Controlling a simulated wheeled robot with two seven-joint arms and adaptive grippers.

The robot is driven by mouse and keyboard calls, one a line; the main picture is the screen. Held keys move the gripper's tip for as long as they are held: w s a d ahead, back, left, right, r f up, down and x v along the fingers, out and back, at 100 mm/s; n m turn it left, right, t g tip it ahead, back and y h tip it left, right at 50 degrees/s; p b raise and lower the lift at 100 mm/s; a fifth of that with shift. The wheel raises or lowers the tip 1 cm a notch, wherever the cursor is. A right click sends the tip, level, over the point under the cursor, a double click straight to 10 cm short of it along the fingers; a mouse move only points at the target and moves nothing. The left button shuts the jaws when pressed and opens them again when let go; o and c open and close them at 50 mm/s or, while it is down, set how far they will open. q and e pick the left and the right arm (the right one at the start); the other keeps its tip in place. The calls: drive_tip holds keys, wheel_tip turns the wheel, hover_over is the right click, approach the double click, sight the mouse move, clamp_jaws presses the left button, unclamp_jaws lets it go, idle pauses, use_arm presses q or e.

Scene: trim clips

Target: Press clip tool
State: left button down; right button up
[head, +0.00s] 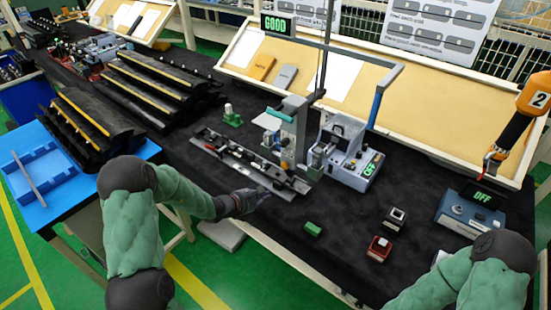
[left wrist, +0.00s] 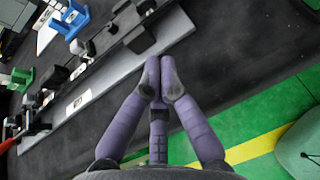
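A long dark trim strip with clips sits in a metal rail fixture (head: 250,163) at the front of the black table. A grey press-like tool with a blue part (head: 292,125) stands over the rail's far right end. Beside it is a grey device (head: 345,155) with a green lit display. My left gripper (head: 262,195) is low at the rail's front edge. In the left wrist view my left gripper (left wrist: 159,72) has its purple fingertips together by the rail (left wrist: 100,95), with nothing seen between them. My right gripper is out of view; only its arm shows.
A green block (head: 313,229), a red block (head: 379,248) and a black block (head: 395,217) lie to the right. A blue-grey box (head: 470,213) reads OFF. A GOOD sign (head: 277,25) hangs above. Dark stepped racks (head: 150,85) stand left.

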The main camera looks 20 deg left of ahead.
use_arm(q)
drive_tip(key=w+a+r+n+t+y, duration=0.1)
drive_tip(key=w+a+r+n+t, duration=0.1)
drive_tip(key=w+a+r, duration=0.2)
drive_tip(key=shift+r, duration=0.2)
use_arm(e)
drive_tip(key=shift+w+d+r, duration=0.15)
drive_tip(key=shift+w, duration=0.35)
use_arm(q)
drive_tip(key=b+x, duration=0.1)
drive_tip(key=x, duration=0.8)
drive_tip(key=shift+w, duration=0.25)
drive_tip(key=r, duration=0.2)
drive_tip(key=shift+w+r, duration=0.3)
drive_tip(key=shift+r, duration=0.6)
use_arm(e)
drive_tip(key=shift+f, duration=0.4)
use_arm(q)
drive_tip(key=shift+r, duration=0.1)
